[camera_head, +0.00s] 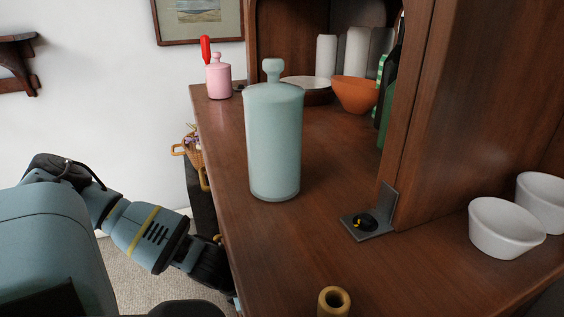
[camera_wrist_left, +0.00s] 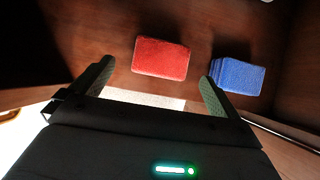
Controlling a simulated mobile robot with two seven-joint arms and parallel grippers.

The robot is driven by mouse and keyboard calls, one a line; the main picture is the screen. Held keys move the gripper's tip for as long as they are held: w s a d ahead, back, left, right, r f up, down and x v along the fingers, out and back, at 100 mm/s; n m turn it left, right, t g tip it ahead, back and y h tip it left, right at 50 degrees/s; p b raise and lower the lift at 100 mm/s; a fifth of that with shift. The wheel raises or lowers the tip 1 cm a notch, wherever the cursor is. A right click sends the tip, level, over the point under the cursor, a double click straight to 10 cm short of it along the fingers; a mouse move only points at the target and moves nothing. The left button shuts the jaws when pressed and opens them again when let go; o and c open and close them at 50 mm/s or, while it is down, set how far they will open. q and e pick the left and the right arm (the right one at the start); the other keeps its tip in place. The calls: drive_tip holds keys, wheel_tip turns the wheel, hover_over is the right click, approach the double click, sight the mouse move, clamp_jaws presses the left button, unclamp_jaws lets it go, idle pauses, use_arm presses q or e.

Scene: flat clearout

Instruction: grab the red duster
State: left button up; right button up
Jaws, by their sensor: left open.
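The red duster (camera_wrist_left: 161,58) is a flat red block lying on a brown wooden surface in the left wrist view. It lies beyond my left gripper (camera_wrist_left: 157,72), between the lines of its two fingers. The fingers are spread wide and nothing is held between them. I cannot tell how far the duster is from the fingertips. In the head view my left arm reaches down beside the cabinet's left edge, and its gripper and the duster are hidden there. My right gripper is in neither view.
A blue block (camera_wrist_left: 237,75) lies just right of the duster, close to the right finger. Wooden walls enclose the space. On the cabinet top (camera_head: 225,165) stand a pale blue lidded jar (camera_head: 273,145), a pink jar (camera_head: 218,80), an orange bowl (camera_head: 354,95) and white bowls (camera_head: 505,230).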

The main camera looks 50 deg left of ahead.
use_arm(q)
drive_tip(key=shift+w+d+f, duration=0.15)
drive_tip(key=shift+w+f, duration=0.25)
drive_tip(key=shift+f, duration=0.15)
drive_tip(key=b+x, duration=0.2)
drive_tip(key=x, duration=0.3)
drive_tip(key=shift+d+r, duration=0.1)
drive_tip(key=shift+d, duration=0.05)
drive_tip(key=c, duration=1)
drive_tip(key=shift+r, duration=0.15)
